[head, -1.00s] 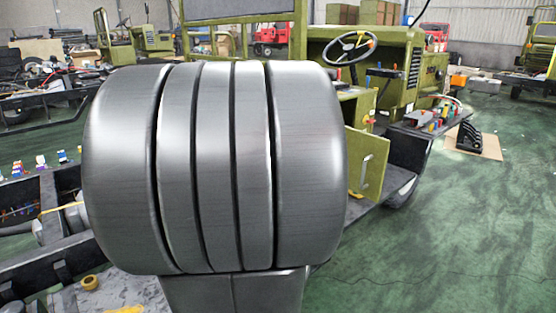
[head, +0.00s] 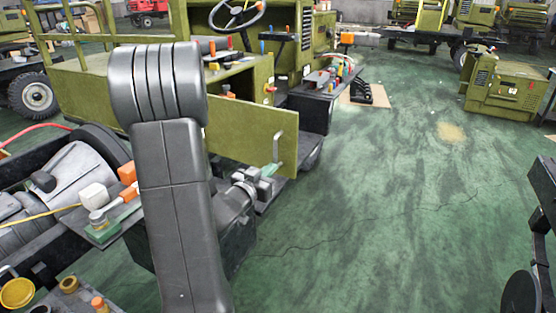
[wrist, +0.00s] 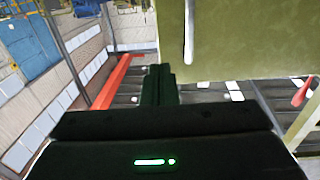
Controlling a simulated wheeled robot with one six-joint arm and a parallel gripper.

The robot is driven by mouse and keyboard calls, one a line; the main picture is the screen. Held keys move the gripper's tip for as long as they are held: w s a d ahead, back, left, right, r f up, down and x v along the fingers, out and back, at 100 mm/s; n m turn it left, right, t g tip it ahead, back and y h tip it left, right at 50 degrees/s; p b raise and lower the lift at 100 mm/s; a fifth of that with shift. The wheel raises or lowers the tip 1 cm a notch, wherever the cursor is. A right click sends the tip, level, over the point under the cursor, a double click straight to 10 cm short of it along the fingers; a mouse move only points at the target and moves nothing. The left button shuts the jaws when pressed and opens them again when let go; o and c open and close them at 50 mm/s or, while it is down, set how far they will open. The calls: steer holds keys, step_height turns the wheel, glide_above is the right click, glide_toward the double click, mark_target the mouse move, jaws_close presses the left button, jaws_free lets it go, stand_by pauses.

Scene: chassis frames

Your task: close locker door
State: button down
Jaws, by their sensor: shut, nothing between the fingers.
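The locker door is an olive-green panel (head: 250,135) that stands open on the side of the green vehicle in the head view. Its pale handle (head: 277,147) is near the door's right edge. In the wrist view the door (wrist: 240,40) fills the upper right, with the handle (wrist: 189,32) hanging near its left edge. My gripper (head: 268,171) is at the lower right corner of the door, just below the handle. In the wrist view my gripper's dark fingers (wrist: 161,80) are together and empty, close to the door's lower left corner. I cannot tell whether they touch it.
My arm hides part of the vehicle. A dark side shelf (head: 325,90) with small coloured items sticks out beyond the door. An engine and frame (head: 75,180) with loose parts are at the left. The green floor (head: 400,190) to the right is clear.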

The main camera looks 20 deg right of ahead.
mark_target(294, 146)
steer(key=p+x, duration=0.1)
steer(key=x, duration=1.2)
steer(key=shift+a, duration=0.1)
steer(key=shift+w, duration=0.1)
